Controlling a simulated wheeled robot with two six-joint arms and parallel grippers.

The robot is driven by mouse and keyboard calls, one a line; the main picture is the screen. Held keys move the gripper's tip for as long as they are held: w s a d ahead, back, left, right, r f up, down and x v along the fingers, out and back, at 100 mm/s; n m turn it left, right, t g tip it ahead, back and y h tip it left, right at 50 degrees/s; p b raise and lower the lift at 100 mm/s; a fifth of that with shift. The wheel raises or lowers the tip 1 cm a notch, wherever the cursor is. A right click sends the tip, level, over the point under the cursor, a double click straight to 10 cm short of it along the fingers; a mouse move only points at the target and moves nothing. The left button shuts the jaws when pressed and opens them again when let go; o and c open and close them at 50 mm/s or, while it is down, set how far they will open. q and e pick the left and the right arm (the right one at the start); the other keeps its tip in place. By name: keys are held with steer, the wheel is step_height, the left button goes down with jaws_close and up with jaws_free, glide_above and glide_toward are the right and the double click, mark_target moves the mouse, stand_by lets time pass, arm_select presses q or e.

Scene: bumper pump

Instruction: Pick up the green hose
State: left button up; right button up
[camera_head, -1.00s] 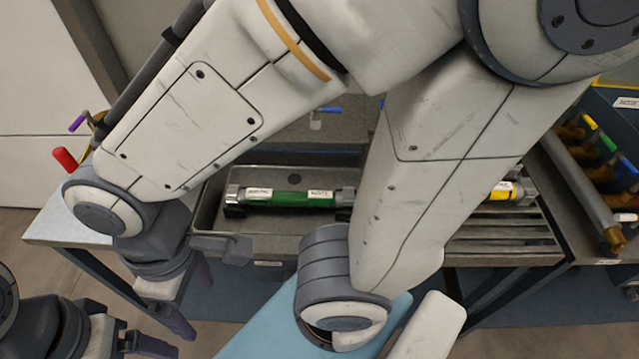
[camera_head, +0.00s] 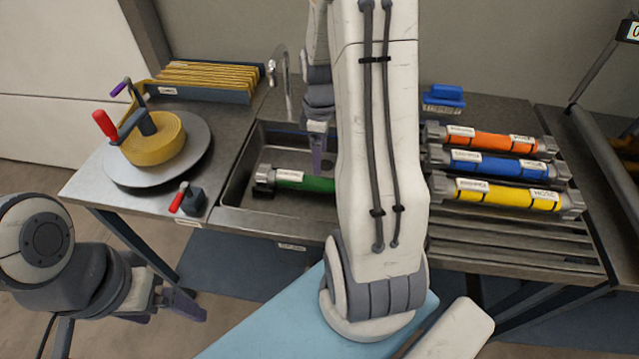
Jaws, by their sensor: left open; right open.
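The green hose (camera_head: 304,181) lies flat in the sink basin (camera_head: 241,196). Its grey left coupling and white label show, and its right part is hidden behind my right arm. My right gripper (camera_head: 320,152) hangs over the sink, just above and behind the hose in the picture, beside my arm link. One purple finger shows pointing down, and the gripper is open and holds nothing visible. My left gripper (camera_head: 178,300) is open and empty at the lower left, in front of the table and well away from the hose.
Orange (camera_head: 490,139), blue (camera_head: 498,165) and yellow hoses (camera_head: 508,194) lie on the drainboard at right. A faucet (camera_head: 286,85) stands behind the sink. A blue object (camera_head: 443,96) sits at back.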

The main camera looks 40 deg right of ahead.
mark_target(321, 179)
steer(key=f, duration=0.9)
steer(key=shift+s+f, duration=0.25)
steer(key=shift+r, duration=0.1)
jaws_close()
